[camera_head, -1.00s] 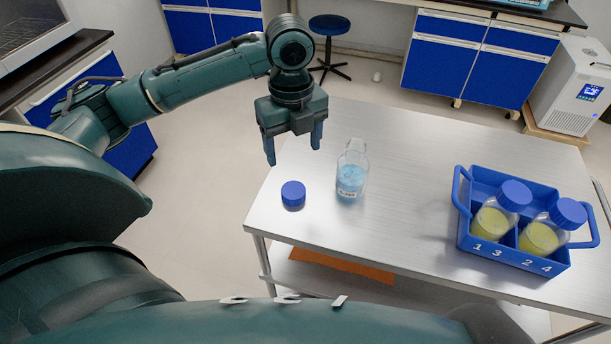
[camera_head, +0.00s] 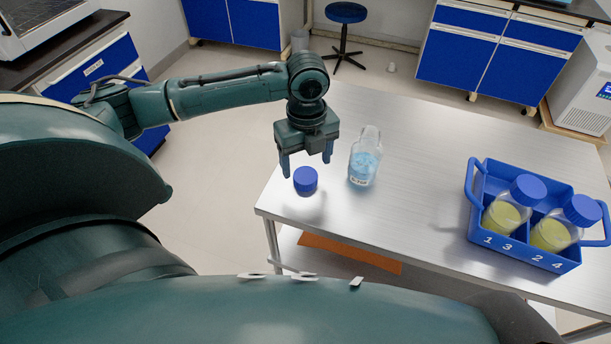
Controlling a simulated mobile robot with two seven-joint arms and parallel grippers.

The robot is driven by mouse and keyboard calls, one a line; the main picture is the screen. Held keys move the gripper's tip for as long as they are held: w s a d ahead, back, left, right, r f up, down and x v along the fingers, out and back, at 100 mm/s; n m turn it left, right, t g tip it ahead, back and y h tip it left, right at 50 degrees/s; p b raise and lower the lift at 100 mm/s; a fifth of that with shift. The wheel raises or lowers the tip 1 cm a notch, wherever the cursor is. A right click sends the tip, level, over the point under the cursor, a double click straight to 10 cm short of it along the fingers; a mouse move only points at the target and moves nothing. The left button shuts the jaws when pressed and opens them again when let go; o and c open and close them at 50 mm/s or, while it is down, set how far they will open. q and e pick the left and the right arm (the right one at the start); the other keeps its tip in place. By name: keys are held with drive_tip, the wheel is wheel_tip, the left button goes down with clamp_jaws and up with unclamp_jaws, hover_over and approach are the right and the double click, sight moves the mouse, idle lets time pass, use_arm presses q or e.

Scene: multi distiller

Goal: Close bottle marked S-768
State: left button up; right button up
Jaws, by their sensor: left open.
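An uncapped clear bottle (camera_head: 364,164) with blue liquid stands upright on the metal table. Its small white label is too small to read. A blue screw cap (camera_head: 306,180) rests on the table to the left of the bottle, near the table's front left edge. My left gripper (camera_head: 306,166) is open with its fingers pointing down. Its two blue fingers show on either side of the cap, and it looks to be above or just behind it. I cannot tell whether it touches the cap. My right gripper is not in view.
A blue divided carrier (camera_head: 522,252) stands at the right of the table (camera_head: 420,185), holding two blue-capped bottles (camera_head: 506,212) with yellow liquid. The tabletop between the clear bottle and the carrier is free. A stool (camera_head: 346,14) and blue cabinets stand behind.

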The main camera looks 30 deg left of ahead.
sight(306, 177)
use_arm(q)
drive_tip(key=shift+f, duration=0.1)
drive_tip(key=f, duration=0.5)
drive_tip(key=shift+w+a, duration=0.1)
drive_tip(key=shift+w, duration=0.1)
drive_tip(key=c, duration=1)
wheel_tip(306, 177, up, 10)
idle(0.4)
